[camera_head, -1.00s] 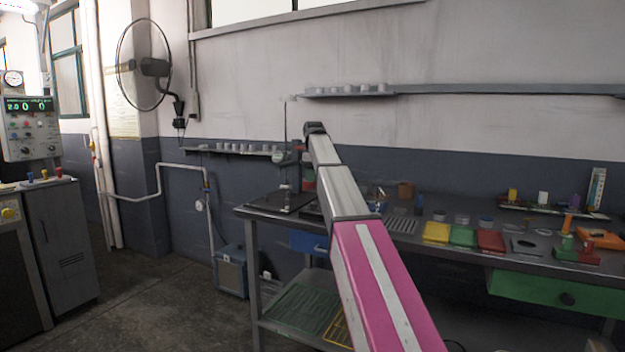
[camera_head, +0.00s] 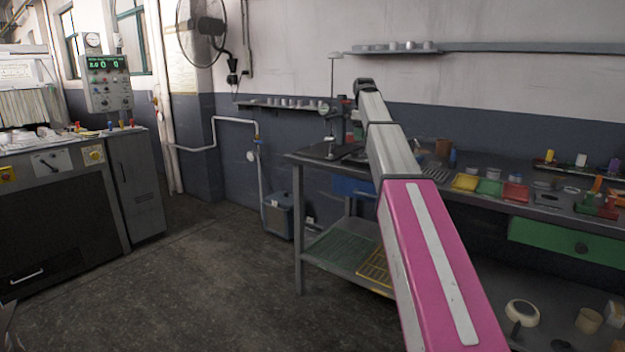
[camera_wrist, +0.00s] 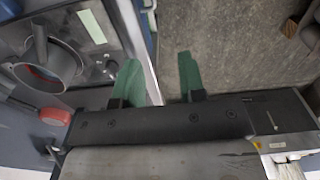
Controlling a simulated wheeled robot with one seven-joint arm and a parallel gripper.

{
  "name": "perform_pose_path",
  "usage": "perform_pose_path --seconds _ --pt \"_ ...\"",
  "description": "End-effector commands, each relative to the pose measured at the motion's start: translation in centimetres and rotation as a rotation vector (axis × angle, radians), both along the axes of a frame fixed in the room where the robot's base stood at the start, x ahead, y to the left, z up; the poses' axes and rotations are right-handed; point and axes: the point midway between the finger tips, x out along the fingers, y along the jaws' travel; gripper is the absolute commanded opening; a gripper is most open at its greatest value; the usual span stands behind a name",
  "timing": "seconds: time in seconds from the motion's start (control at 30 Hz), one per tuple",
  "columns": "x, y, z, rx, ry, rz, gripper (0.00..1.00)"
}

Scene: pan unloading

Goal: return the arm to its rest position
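My arm (camera_head: 432,260), pink and white, stretches forward from the lower right of the head view toward the workbench. Its far end is near the back left part of the bench. My gripper is hidden behind the arm there. In the wrist view my gripper (camera_wrist: 158,64) has two green fingers set well apart. Nothing is held between them. Behind them are a pale edge strip and a grey-brown surface.
A workbench (camera_head: 340,262) with coloured trays and small parts runs along the wall. A shelf (camera_head: 490,47) hangs above it. A control cabinet (camera_head: 135,185) stands at left. The floor (camera_head: 200,280) between is clear. A grey round fitting (camera_wrist: 50,68) shows in the wrist view.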

Motion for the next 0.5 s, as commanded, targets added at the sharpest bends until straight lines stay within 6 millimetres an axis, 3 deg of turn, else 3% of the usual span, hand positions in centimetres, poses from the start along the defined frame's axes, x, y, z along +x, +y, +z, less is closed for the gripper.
perform_pose_path --seconds 0.27,0.5 --pt "-1.2 0.0 -3.9 0.0 0.001 -0.048 0.37" --pt "-2.9 0.0 -8.9 0.0 0.003 -0.115 0.37"
